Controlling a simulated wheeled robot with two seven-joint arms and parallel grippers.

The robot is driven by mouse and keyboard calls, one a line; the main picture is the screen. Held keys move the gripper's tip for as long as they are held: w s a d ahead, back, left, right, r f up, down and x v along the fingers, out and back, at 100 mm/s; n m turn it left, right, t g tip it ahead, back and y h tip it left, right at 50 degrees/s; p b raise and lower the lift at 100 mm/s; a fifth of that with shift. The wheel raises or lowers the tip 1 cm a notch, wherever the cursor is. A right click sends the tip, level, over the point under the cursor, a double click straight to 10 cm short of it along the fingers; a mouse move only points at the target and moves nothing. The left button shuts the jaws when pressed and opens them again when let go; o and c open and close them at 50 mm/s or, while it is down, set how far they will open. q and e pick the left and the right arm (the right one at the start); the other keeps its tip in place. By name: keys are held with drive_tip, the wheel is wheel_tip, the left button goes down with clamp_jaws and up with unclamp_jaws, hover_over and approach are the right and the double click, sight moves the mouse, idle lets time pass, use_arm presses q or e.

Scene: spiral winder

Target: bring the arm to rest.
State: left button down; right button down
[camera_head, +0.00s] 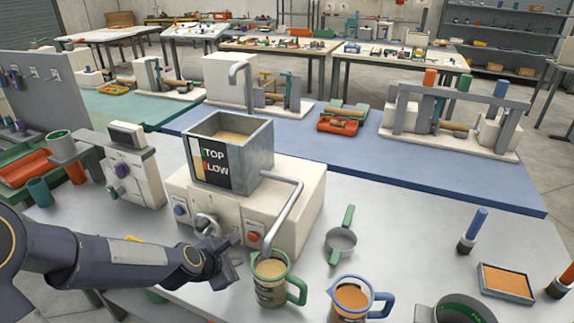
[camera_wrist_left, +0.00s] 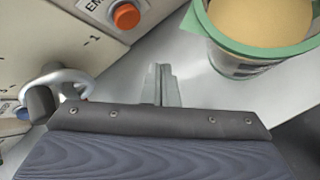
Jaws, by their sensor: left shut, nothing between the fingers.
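My left arm (camera_head: 120,262) reaches in from the left, low over the grey table. My left gripper (camera_head: 228,262) is just in front of the cream machine (camera_head: 300,207), left of the green-handled mug (camera_head: 270,285). Its fingers also show in the left wrist view (camera_wrist_left: 162,86), shut together with nothing between them. The green-rimmed mug stands under the bent spout and holds a tan filling; it shows at the upper right of the wrist view (camera_wrist_left: 240,65). My right gripper is not in view.
The machine has an orange button (camera_head: 253,237), also in the wrist view (camera_wrist_left: 126,15), and a curved metal handle (camera_wrist_left: 60,82) close to my gripper. A blue-handled mug (camera_head: 352,302) and a green-handled strainer (camera_head: 341,242) stand to the right. A control box (camera_head: 135,170) stands behind my arm.

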use_arm(q)
drive_tip(key=s+a+r+m, duration=0.3)
drive_tip(key=s+r+m, duration=0.6)
drive_tip(key=s+m, duration=0.2)
drive_tip(key=s+a+r+m+g, duration=0.1)
drive_tip(key=s+a+m+g, duration=0.1)
drive_tip(key=s+m, duration=0.8)
drive_tip(key=shift+s+r+m, duration=0.25)
drive_tip(key=shift+s+m, duration=0.15)
drive_tip(key=shift+s, duration=2.1)
